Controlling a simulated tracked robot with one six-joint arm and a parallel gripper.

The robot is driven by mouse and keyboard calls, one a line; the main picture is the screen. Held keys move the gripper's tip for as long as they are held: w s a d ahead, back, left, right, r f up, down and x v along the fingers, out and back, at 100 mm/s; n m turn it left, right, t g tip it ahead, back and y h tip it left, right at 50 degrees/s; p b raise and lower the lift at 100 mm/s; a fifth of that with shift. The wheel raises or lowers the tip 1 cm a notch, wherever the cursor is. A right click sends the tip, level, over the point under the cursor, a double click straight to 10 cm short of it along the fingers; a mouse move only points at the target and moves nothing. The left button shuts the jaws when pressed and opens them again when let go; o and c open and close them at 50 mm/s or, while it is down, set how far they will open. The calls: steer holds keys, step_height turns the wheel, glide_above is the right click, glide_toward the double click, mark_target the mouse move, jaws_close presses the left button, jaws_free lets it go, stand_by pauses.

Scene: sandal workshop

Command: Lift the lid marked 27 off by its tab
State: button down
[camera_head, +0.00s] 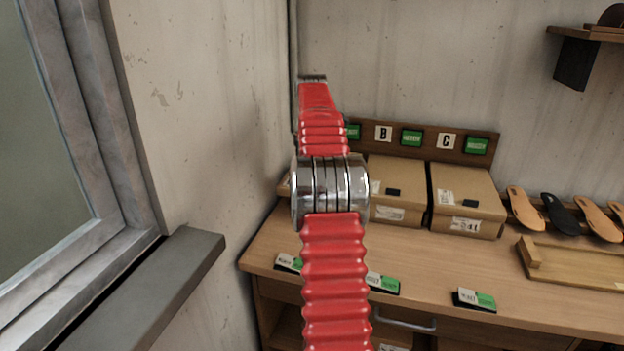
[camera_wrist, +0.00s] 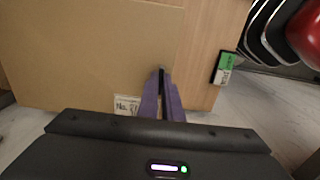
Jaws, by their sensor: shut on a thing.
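A tan cardboard lid (camera_wrist: 90,50) fills much of the wrist view. A white label (camera_wrist: 128,105) at its near edge reads "No." and a number that looks like 27, partly cut by a finger. My gripper (camera_wrist: 162,78) has its two purple fingers closed together on a small dark tab (camera_wrist: 162,70) at the lid's edge. The fingers hide most of the tab. In the head view my arm covers the left box and my gripper. I cannot tell whether the lid is raised from its box.
Two closed boxes, a middle one (camera_head: 398,205) and a right one (camera_head: 467,204), stand on the wooden bench (camera_head: 420,265) under a lettered board (camera_head: 430,138). Sandal soles (camera_head: 525,209) and a wooden tray (camera_head: 575,268) lie to the right. A window ledge (camera_head: 150,285) juts out left.

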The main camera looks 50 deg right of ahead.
steer(key=s+a+r, duration=0.2)
steer(key=s+a, duration=0.1)
steer(key=a, duration=0.4)
steer(key=shift+s+a, duration=0.15)
steer(key=shift+a, duration=0.15)
stand_by(1.5)
steer(key=shift+f, duration=0.1)
steer(key=shift+a, duration=0.15)
steer(key=s+a+r, duration=0.3)
steer(key=a, duration=0.4)
stand_by(1.9)
steer(key=shift+s+a, duration=0.1)
steer(key=shift+s, duration=0.05)
